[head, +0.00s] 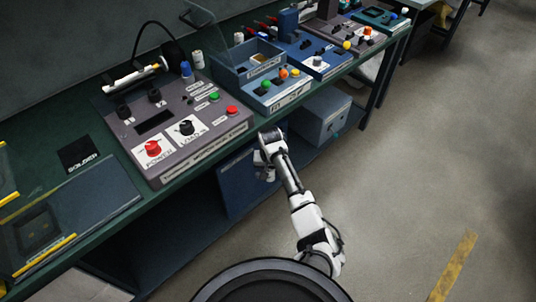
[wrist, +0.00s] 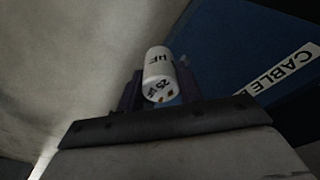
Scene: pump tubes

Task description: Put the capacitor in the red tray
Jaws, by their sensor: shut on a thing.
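The capacitor (wrist: 158,66) is a white cylinder with black lettering, seen in the wrist view between the two dark fingers. My gripper (wrist: 160,90) is shut on it. In the head view my gripper (head: 268,173) hangs in front of the bench's front edge, below the control panels. The capacitor cannot be made out clearly there. I see no red tray in either view.
The green bench (head: 50,130) runs from lower left to upper right. A grey power console (head: 190,125) and a blue button panel (head: 283,90) stand along its edge. A grey-blue box (head: 320,115) sits under it. The floor to the right is clear.

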